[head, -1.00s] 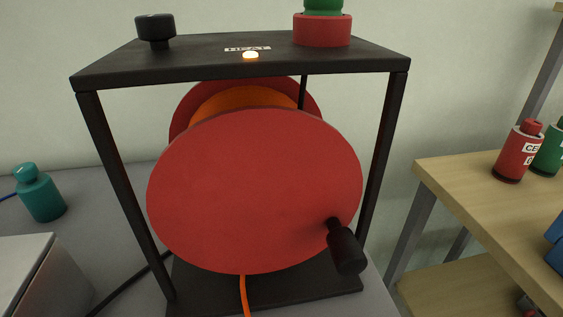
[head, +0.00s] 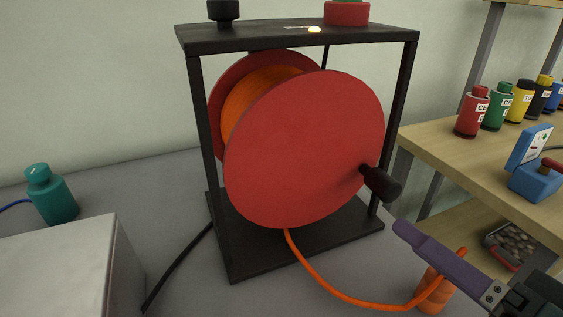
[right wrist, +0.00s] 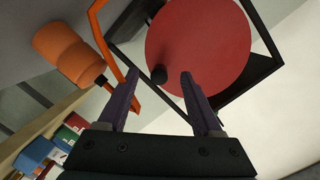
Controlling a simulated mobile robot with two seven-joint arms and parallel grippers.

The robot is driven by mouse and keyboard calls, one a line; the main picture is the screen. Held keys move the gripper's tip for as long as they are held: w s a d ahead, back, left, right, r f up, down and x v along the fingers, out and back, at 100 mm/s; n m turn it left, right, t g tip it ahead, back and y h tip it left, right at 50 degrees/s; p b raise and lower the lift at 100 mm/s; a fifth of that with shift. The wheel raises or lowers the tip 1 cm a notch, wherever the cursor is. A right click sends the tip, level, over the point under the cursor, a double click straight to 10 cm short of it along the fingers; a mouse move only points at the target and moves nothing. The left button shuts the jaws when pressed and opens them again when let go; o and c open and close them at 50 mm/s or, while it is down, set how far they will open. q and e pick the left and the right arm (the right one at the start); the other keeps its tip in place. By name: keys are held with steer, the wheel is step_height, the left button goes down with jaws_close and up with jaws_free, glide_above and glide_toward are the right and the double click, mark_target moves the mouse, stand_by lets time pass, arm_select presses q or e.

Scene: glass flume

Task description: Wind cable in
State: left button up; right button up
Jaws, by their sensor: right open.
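The cable reel has red discs (head: 300,150) with orange cable (head: 250,95) wound between them, inside a black frame (head: 230,262). A black crank handle (head: 382,184) sticks out from the front disc at the right. A loose cable length (head: 330,288) runs from the reel's bottom to an orange plug (head: 436,297). My right gripper (head: 408,236) is below and right of the handle; one purple finger crosses before the plug. In the right wrist view its fingers (right wrist: 158,88) are open and empty, with the handle (right wrist: 159,74) beyond their tips and the plug (right wrist: 68,50) at left. My left gripper is not seen.
A wooden shelf (head: 440,150) with several labelled bottles and a blue device (head: 535,180) stands at the right. A pale box (head: 60,265) and a teal bottle (head: 52,195) are at the left. A lit lamp (head: 315,29) and knobs top the frame.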

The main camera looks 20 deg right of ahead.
mark_target(393, 197)
steer(key=shift+m+t+h, duration=0.4)
steer(key=shift+m+t, duration=0.3)
steer(key=shift+t, duration=0.1)
steer(key=w, duration=0.6)
steer(key=w+r, duration=0.1)
steer(key=w, duration=0.2)
steer(key=shift+w+d+b, duration=0.3)
steer(key=shift+w+b, duration=0.05)
steer(key=shift+b, duration=0.05)
steer(key=shift+f, duration=0.1)
jaws_close()
